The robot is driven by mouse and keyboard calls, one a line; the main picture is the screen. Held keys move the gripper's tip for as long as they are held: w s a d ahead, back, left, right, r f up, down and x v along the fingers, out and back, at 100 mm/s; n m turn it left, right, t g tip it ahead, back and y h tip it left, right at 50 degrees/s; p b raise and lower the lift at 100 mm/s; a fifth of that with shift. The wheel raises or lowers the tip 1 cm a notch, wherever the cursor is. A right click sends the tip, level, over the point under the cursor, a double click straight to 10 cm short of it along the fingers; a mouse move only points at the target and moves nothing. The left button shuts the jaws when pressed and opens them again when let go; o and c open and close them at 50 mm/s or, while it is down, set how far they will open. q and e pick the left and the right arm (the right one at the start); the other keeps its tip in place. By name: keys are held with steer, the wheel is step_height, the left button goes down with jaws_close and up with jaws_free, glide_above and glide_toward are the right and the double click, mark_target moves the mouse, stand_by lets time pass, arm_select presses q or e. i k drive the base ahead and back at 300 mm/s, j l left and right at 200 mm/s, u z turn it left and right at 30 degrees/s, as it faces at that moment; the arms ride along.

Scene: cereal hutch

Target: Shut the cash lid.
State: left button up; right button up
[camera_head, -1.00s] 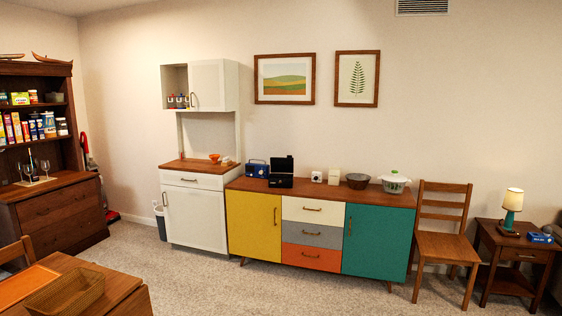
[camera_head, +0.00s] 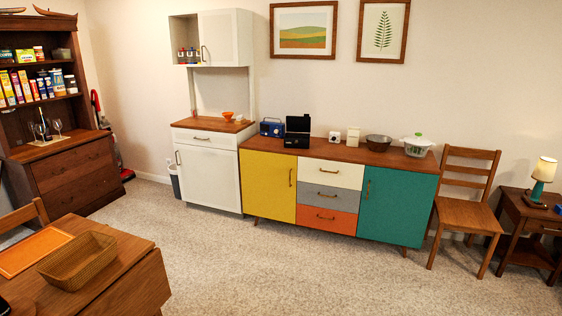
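A black cash box (camera_head: 297,138) stands on the wooden top of the colourful sideboard, left of its middle. Its lid (camera_head: 298,124) is raised upright at the back, so the box looks open. The box is small and far off, and its inside cannot be made out. Neither of my grippers shows in the head view.
The sideboard (camera_head: 352,153) also bears a blue radio (camera_head: 271,127), a dark bowl (camera_head: 378,143) and a white pot (camera_head: 417,145). A table (camera_head: 131,270) with a basket (camera_head: 77,261) is at the lower left. A chair (camera_head: 466,207) stands right of the sideboard. Carpet (camera_head: 290,275) before it is clear.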

mark_target(293, 124)
steer(key=i, duration=4.55)
